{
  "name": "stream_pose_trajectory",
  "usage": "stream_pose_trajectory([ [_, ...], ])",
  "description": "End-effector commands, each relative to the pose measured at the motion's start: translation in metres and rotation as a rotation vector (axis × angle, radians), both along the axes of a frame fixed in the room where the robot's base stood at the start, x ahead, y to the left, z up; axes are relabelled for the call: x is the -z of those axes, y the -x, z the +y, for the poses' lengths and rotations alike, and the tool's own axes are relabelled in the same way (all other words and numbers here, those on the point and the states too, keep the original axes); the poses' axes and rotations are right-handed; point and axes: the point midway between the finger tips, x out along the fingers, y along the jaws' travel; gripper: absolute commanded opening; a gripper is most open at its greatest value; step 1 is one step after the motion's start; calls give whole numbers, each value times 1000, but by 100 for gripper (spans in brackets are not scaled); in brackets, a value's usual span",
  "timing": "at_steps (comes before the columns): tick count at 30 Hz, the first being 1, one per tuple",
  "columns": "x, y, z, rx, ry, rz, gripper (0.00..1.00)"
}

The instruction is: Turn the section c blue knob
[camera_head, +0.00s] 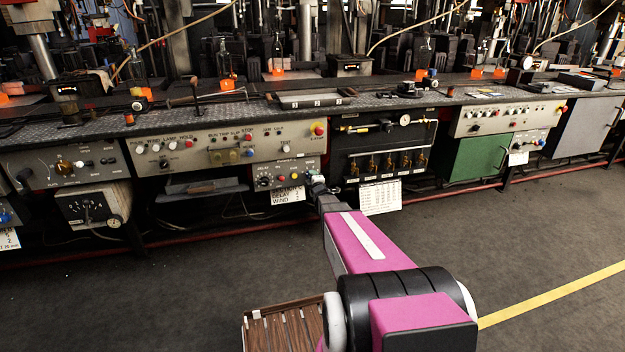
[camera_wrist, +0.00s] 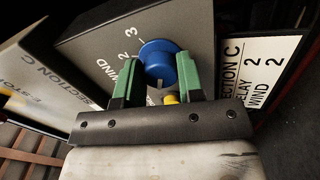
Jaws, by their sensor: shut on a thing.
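The blue knob (camera_wrist: 157,58) sits on a grey panel in the wrist view, with the word WIND and the digits 2 and 3 printed beside it. My gripper (camera_wrist: 156,74) has its two green fingers on either side of the knob and is shut on it. A white label (camera_wrist: 262,62) reading SECTION C, DELAY, WIND is at the right. In the head view my gripper (camera_head: 318,186) reaches the right end of the small Section C panel (camera_head: 271,170). The knob is too small and covered to make out there.
A yellow part (camera_wrist: 169,98) shows below the knob, between the fingers. In the head view, a red button (camera_head: 317,128) sits on the larger panel above, a gauge panel (camera_head: 385,150) stands to the right, and a white paper sheet (camera_head: 380,197) hangs below it.

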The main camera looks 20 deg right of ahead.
Motion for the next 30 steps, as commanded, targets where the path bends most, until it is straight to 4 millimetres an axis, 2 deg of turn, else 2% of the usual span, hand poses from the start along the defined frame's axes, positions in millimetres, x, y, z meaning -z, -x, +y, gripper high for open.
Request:
stream_pose_trajectory([
  [16, 1, 1, 1, -1, 30, 2, 11],
  [17, 1, 1, 1, -1, 30, 2, 38],
  [19, 1, 1, 1, -1, 29, 2, 60],
  [30, 0, 3, 0, 0, 26, 1, 60],
])
